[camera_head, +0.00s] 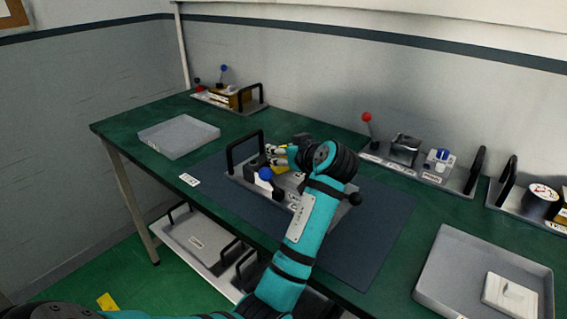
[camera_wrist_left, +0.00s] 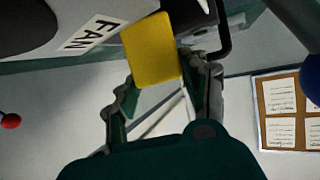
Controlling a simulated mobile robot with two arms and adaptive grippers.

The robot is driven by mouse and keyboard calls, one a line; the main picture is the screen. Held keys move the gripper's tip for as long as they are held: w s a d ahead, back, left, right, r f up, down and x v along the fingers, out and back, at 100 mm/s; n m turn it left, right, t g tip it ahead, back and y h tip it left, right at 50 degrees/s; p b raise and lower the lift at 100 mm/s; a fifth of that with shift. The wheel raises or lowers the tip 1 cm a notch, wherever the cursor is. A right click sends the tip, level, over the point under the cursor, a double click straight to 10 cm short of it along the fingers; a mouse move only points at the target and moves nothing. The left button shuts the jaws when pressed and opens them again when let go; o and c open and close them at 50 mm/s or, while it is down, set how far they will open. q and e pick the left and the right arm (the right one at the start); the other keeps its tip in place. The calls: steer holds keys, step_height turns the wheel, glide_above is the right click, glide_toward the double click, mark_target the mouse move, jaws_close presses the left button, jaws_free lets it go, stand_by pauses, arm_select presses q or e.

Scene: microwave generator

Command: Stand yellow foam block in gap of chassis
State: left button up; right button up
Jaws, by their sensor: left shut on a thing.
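The chassis (camera_head: 238,180), a grey tray with black handles, sits on the dark mat in mid-table, partly hidden by my arm. The yellow foam block (camera_head: 283,168) shows at the chassis, partly covered by my gripper and arm. My left gripper (camera_head: 279,157) is over the chassis, shut on the block. In the left wrist view the yellow block (camera_wrist_left: 152,48) is tilted between the fingers, beside a part labelled FAN (camera_wrist_left: 91,33). I cannot tell whether the block touches the chassis. The gap is not clearly visible. My right gripper is not in view.
A blue-knobbed part (camera_head: 265,174) stands in front of the gripper. An empty grey tray (camera_head: 180,138) lies at left, and another tray (camera_head: 440,287) holds a white part at right. Other units with handles (camera_head: 425,165) line the back. The blue-grey mat (camera_head: 385,220) is clear at right.

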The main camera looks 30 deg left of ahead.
mark_target(284, 172)
arm_select(q)
steer(key=shift+f, duration=1.6)
steer(key=o, duration=0.8)
steer(key=shift+f, duration=0.1)
steer(key=shift+c, duration=0.2)
